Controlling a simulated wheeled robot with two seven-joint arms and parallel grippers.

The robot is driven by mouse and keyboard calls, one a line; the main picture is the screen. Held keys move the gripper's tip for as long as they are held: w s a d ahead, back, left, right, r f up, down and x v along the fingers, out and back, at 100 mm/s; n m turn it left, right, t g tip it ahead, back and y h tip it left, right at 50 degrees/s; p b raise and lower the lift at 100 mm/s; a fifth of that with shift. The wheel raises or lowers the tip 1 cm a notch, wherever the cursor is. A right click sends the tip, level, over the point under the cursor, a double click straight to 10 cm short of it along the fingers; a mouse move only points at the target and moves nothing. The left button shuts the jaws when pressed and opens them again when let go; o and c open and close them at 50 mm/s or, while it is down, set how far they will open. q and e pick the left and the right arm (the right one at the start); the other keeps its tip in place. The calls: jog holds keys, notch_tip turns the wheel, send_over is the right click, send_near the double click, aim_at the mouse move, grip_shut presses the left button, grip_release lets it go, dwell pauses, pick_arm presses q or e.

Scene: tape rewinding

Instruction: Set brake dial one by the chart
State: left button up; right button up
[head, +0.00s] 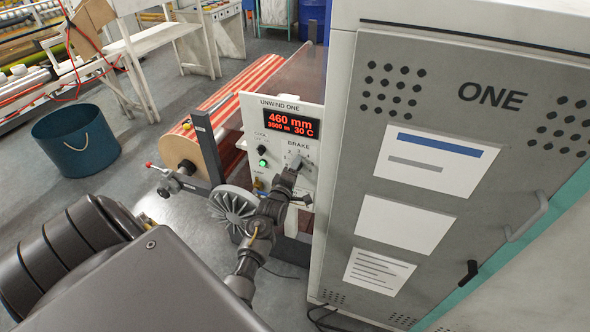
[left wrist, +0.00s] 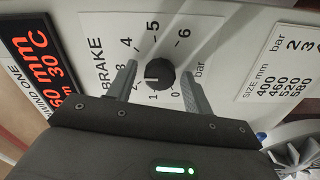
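The black brake dial (left wrist: 160,74) sits on the white panel (left wrist: 212,30), with numbers from 0 to 6 around it. A pale mark shows on the dial's lower left, towards the 1 side; its exact setting is hard to read. My left gripper (left wrist: 158,72) is open, one finger on each side of the dial, with gaps visible. In the head view my left gripper (head: 288,176) is at the panel under the word BRAKE and hides the dial. The red display (head: 291,124) reads 460 mm, 3500 m, 30 C. The chart (left wrist: 285,70) lists sizes 400 to 580 and bar columns, partly cut off. My right gripper is not visible.
A grey cabinet (head: 455,125) marked ONE stands right beside the panel. A striped orange roll (head: 235,88) is behind the panel's left side. A finned grey disc (head: 232,208) is below left of the panel. A blue bin (head: 75,140) stands on open floor.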

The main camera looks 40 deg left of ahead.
pick_arm(q)
jog(key=shift+o, duration=0.3)
jog(key=b+v, duration=0.2)
jog(key=v, duration=0.8)
jog(key=shift+s+d, duration=0.2)
jog(key=shift+s, duration=0.15)
